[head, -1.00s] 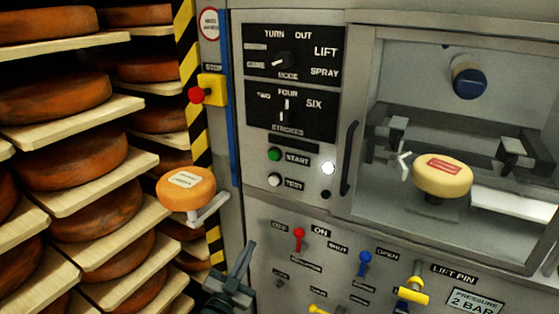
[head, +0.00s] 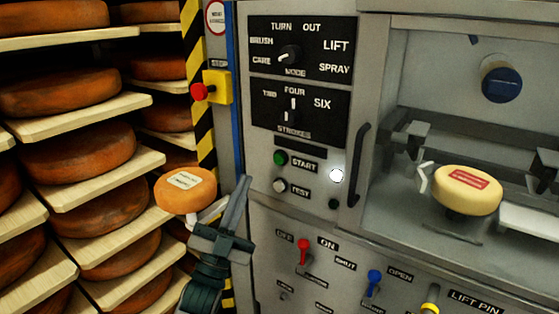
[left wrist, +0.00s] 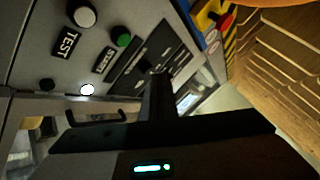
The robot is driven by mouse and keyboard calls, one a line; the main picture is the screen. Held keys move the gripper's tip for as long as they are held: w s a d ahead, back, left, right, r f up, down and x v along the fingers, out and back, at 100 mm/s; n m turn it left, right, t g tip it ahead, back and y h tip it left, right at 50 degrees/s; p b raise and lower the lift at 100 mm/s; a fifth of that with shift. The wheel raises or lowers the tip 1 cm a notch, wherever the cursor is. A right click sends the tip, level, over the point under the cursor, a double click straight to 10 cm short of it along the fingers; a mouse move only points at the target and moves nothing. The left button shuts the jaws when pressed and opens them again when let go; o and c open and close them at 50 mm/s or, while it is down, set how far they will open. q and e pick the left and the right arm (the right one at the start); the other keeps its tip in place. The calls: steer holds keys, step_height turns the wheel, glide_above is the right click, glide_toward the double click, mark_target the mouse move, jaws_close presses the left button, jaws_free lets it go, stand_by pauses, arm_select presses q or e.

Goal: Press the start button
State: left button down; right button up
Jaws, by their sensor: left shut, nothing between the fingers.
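The green start button (head: 281,158) sits on the grey panel beside the START label. It also shows in the left wrist view (left wrist: 122,40). The white test button (head: 279,186) is just below it in the head view. My left gripper (head: 240,182) is shut and empty. It points up, left of and a little below the start button, and seems apart from it. In the left wrist view its dark fingers (left wrist: 158,80) lie in front of the panel, to the right of and below the green button. My right gripper is in neither view.
A red stop button (head: 199,92) on a yellow box is up and left. Mode and strokes dials are above the start button. A pale cheese wheel (head: 466,190) stands in the chamber, an orange one (head: 184,192) beside my gripper. Shelves of cheese fill the left. Red and blue levers are below.

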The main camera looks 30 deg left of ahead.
mark_target(279, 159)
arm_select(q)
steer(key=shift+w, duration=0.2)
